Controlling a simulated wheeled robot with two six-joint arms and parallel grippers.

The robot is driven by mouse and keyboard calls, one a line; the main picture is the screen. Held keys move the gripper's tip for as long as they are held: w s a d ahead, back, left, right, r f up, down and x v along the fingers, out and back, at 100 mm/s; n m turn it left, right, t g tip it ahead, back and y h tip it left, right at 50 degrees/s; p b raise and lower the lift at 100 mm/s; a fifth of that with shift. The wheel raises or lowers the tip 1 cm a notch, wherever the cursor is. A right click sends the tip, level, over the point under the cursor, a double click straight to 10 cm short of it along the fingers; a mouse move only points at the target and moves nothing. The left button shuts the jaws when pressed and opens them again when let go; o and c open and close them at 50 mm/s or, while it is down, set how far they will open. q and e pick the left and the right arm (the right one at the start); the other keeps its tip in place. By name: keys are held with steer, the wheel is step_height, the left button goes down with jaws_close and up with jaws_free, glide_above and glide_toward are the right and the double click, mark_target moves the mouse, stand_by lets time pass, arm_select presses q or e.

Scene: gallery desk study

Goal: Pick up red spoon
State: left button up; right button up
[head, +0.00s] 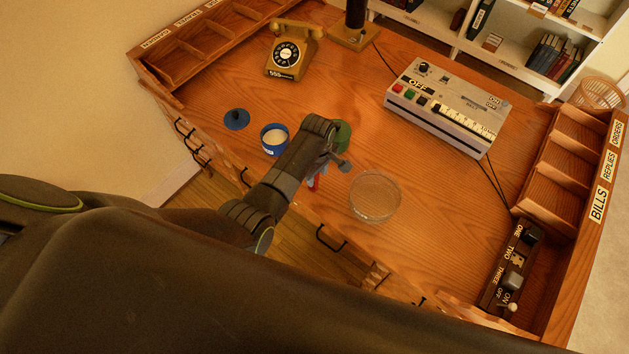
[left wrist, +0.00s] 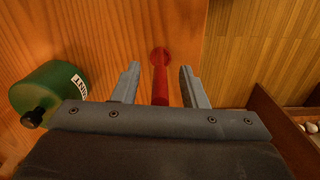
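The red spoon (left wrist: 160,82) lies on the wooden desk near its front edge in the left wrist view. Its round end points away and its handle runs back between my open left gripper fingers (left wrist: 160,86). There is a gap on each side of the handle, so the fingers do not grip it. In the head view a small red part of the spoon (head: 314,183) shows beside my left gripper (head: 328,170); my arm hides much of the rest. My right gripper is not in view.
A blue jar (head: 274,141) with white contents, a blue lid (head: 236,119) and a clear glass bowl (head: 375,197) are nearby. A telephone (head: 291,50) and a grey machine (head: 446,106) stand farther back.

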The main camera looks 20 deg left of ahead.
arm_select(q)
steer(key=shift+c, duration=0.3)
jaws_close()
steer(key=shift+r, duration=0.2)
step_height(320, 180, up, 10)
steer(key=shift+f+b, duration=0.15)
steer(key=shift+b, duration=0.4)
